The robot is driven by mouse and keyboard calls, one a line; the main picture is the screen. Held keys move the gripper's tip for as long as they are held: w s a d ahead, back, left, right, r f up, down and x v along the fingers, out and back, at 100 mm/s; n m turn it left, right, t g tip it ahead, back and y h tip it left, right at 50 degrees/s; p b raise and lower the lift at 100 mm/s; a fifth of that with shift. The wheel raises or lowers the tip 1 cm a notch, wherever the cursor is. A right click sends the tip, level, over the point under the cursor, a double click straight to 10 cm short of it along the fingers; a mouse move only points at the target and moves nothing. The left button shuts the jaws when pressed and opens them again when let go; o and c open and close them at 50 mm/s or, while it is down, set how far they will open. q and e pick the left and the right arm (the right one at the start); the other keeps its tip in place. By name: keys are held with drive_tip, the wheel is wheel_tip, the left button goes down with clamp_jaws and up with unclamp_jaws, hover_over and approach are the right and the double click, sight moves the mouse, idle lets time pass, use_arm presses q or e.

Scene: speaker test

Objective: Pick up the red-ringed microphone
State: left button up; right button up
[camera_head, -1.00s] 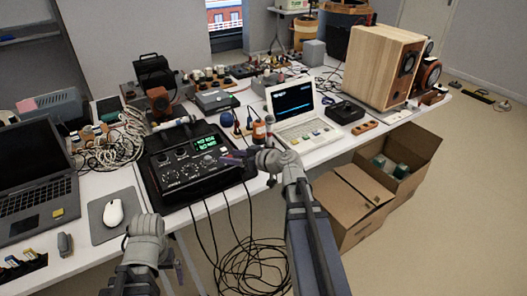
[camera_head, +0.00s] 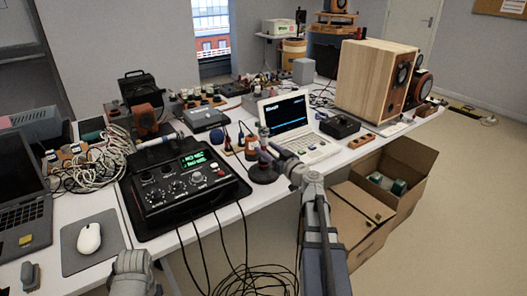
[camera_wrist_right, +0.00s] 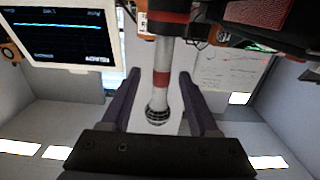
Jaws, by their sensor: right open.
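The red-ringed microphone (camera_wrist_right: 158,112) shows in the right wrist view, with a round mesh head, a pale body and a red band. Its head and ring are between the two dark fingers of my right gripper (camera_wrist_right: 160,76), which is open, with a gap on both sides. In the head view my right gripper (camera_head: 268,158) is near the front edge of the table, right of the black mixer (camera_head: 178,222); its fingertips are hard to make out there. My left wrist shows at the bottom edge in the head view; its fingers cannot be made out.
An open white laptop (camera_head: 318,146) stands behind my right gripper. Bottles and small items stand close by. A wooden speaker (camera_head: 366,78) is at the right. Cardboard boxes (camera_head: 345,212) sit on the floor to the right. Black cables (camera_head: 240,275) hang in front of the table.

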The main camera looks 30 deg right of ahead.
drive_tip(key=w, duration=0.5)
drive_tip(key=shift+a+f+b, duration=0.25)
drive_tip(key=shift+f+b, duration=0.15)
drive_tip(key=shift+c, duration=0.2)
clamp_jaws()
